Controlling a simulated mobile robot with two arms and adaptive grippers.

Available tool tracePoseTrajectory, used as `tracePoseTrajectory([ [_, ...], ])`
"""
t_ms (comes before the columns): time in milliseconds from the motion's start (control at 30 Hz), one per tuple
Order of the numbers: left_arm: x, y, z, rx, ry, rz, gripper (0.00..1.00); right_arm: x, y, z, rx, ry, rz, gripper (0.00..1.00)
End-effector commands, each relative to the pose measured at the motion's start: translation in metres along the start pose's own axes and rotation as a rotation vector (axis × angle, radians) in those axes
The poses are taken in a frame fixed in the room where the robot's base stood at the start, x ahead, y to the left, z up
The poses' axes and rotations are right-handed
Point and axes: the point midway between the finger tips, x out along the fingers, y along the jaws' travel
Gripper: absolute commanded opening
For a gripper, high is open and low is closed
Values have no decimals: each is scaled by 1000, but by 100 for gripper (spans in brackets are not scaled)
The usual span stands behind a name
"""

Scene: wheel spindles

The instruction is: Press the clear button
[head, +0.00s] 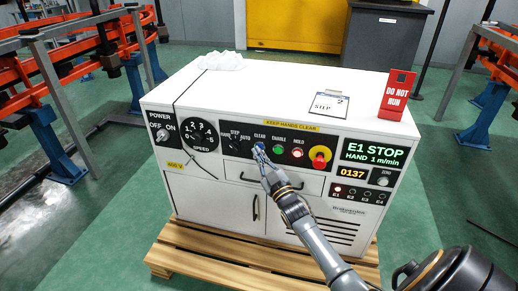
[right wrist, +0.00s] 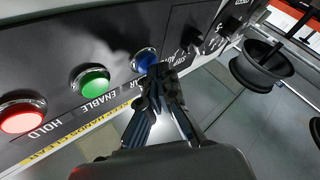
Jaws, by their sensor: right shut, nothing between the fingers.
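The blue clear button (head: 259,147) is on the black panel of the white control cabinet (head: 200,195), under the label CLEAR. It also shows in the right wrist view (right wrist: 145,58), partly covered by my fingertips. My right gripper (head: 261,155) is shut and empty, its tips right at the blue button. In the right wrist view the right gripper (right wrist: 160,76) overlaps the button's lower right edge. I cannot tell whether the tips touch it. My left gripper is not in view.
The green enable button (head: 278,149) and red hold button (head: 297,153) sit to the right of the clear button. A red emergency knob (head: 320,157) is farther right. The mode selector (head: 235,144) is to the left. A drawer and doors lie below, above a wooden pallet (head: 205,262).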

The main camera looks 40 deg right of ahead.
Motion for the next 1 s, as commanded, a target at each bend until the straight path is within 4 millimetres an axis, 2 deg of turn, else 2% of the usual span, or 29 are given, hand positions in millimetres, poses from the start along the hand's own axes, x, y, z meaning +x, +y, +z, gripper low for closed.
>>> tracePoseTrajectory([
  [567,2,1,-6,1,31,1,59,4,3,3,0,0,0,0],
  [1000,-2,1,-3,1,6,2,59,2,2,0,1,-1,0,0],
])
